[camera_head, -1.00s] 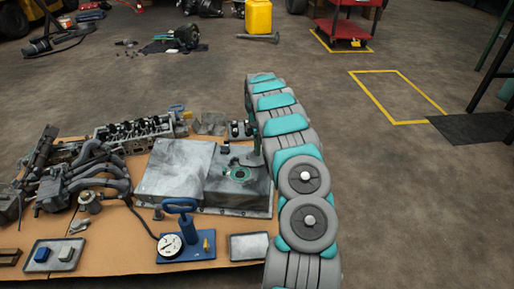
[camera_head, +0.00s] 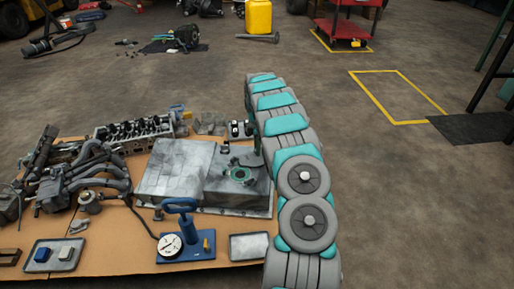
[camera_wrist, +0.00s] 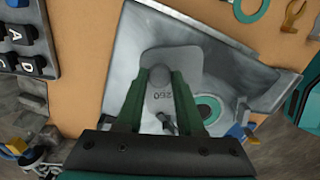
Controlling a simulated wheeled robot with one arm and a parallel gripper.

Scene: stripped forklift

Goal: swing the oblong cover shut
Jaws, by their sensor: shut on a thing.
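Right of the cover is a round opening with a green ring (camera_wrist: 208,108), which is at least partly uncovered. In the head view the ring (camera_head: 240,174) shows on the housing (camera_head: 180,168), while my arm hides part of the area.
A blue hand pump with a gauge (camera_head: 182,240) and a small grey tray (camera_head: 248,246) stand at the bench front. Engine parts (camera_head: 95,180) crowd the left. A block with lettered dark keys (camera_wrist: 22,45) is left in the wrist view.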

